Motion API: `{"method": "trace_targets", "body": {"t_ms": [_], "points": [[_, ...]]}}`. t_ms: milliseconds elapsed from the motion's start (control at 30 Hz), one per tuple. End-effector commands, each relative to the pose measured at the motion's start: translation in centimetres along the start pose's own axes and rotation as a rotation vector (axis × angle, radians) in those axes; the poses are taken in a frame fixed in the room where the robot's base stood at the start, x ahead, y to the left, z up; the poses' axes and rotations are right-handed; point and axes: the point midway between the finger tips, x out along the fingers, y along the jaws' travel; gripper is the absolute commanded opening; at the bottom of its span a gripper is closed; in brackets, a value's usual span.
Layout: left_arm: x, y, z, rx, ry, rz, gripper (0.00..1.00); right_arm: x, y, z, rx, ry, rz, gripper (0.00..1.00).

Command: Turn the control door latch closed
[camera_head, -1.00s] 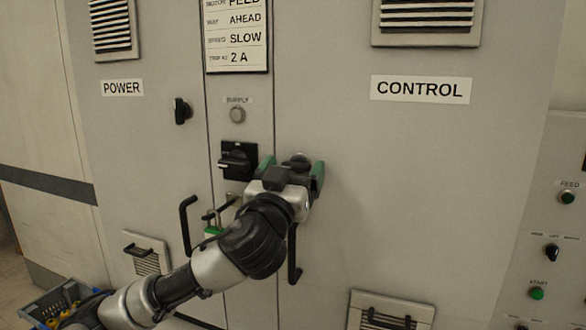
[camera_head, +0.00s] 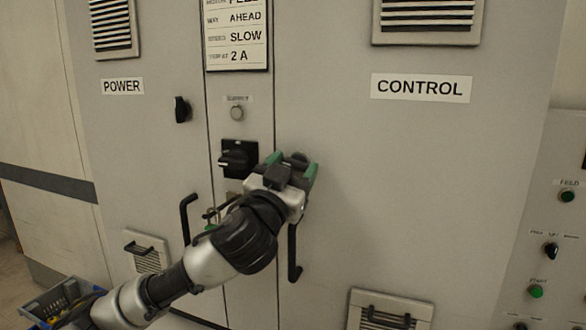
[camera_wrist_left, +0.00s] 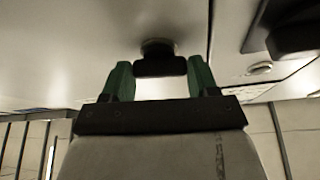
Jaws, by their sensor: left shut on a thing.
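The control door (camera_head: 420,190) is the wide grey panel with the CONTROL label, and it looks shut. Its dark latch (camera_head: 299,158) is near the door's left edge, mostly hidden by my left gripper (camera_head: 293,167). In the left wrist view the latch (camera_wrist_left: 160,62) is a dark round base with a bar-shaped handle, between the green fingertips of my left gripper (camera_wrist_left: 160,78). The left gripper is shut on the latch. The latch's exact angle is hard to tell. My right gripper is not in view.
A black rotary switch (camera_head: 238,158) is just left of the gripper. A black door handle (camera_head: 294,255) hangs below it, and another handle (camera_head: 186,220) is on the power door. The power door's latch (camera_head: 182,109) is at upper left. A button panel (camera_head: 560,240) is at right.

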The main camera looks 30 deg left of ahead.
Motion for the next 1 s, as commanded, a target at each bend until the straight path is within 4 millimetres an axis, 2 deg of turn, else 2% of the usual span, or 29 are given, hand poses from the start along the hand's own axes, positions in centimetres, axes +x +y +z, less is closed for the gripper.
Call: {"method": "trace_targets", "body": {"t_ms": [467, 1000], "points": [[0.2, -0.3, -0.3, 0.417, -0.003, 0.172, 0.36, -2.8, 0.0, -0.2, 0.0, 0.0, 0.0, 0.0], [0.3, -0.4, -0.7, 0.889, -0.004, 0.369, 0.36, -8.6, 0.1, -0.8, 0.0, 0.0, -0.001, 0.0]]}}
